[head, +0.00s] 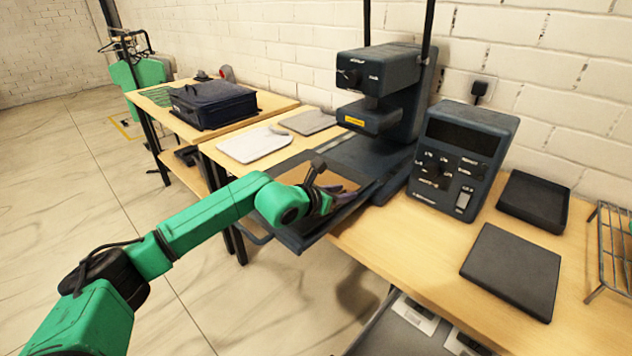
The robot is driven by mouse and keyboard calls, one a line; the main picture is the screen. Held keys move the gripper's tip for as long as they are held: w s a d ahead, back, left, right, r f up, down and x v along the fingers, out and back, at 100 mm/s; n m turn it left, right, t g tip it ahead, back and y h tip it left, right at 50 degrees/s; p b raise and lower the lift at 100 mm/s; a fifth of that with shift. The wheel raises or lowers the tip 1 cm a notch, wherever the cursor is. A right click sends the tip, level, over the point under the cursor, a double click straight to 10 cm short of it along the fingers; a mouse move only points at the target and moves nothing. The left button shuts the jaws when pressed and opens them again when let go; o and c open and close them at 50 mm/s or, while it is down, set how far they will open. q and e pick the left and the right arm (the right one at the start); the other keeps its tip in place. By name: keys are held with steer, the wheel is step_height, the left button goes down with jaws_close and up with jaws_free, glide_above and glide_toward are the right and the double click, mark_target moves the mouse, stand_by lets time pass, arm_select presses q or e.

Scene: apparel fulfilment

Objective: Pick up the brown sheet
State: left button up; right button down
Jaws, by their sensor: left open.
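The brown sheet (342,183) lies on the dark pull-out platen (293,238) at the front of the heat press. It is partly hidden by my left gripper and wrist. My left gripper (325,196) is over the sheet, with its open fingers low and close to it. I cannot tell whether the fingers touch the sheet. My right gripper is not in view.
The dark heat press (384,85) stands behind the platen, with a control box (462,155) to its right. Flat dark trays (512,270) and a wire rack (612,250) are at the right. Pale folded cloth (253,144) lies left; a dark case (213,105) is farther back.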

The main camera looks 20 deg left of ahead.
arm_select(q)
jaws_close()
stand_by(1.4)
